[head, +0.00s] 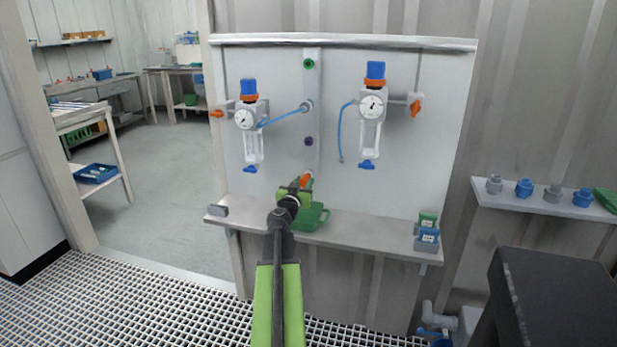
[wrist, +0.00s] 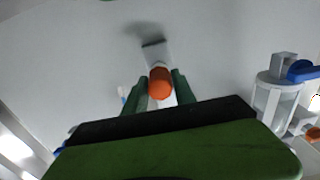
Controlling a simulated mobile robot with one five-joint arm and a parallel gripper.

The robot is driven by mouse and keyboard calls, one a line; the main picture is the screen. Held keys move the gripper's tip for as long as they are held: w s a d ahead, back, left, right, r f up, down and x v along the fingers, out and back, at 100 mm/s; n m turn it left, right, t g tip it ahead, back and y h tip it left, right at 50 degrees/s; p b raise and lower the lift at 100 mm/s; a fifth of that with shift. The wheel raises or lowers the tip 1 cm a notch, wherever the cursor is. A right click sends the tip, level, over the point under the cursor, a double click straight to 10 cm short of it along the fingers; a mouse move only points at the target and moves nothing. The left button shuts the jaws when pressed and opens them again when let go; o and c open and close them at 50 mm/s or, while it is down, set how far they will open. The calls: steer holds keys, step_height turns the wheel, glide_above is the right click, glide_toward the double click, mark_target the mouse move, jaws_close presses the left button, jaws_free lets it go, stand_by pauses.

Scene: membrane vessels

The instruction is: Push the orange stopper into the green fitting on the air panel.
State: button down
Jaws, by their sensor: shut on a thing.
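The green fitting (head: 309,64) sits near the top of the upright strip on the air panel (head: 265,185). My gripper (head: 304,183) is in front of the panel's lower middle, well below the green fitting. It is shut on the orange stopper (head: 307,179). In the wrist view the orange stopper (wrist: 160,86) sits between the two green fingers (wrist: 160,92), with a pale piece in front of its orange end. A gap to the panel cannot be judged. The green fitting cannot be made out surely in the wrist view.
A purple fitting (head: 308,141) and a fitting with a blue tube (head: 307,106) lie on the same strip. Gauge units (head: 246,120) (head: 372,105) flank it. A green case (head: 312,219) and small blocks (head: 428,236) stand on the shelf (head: 365,242) below.

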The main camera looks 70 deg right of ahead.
mark_target(303, 185)
steer(key=shift+s+a, duration=0.1)
steer(key=shift+a, duration=1.85)
steer(key=shift+s, duration=0.15)
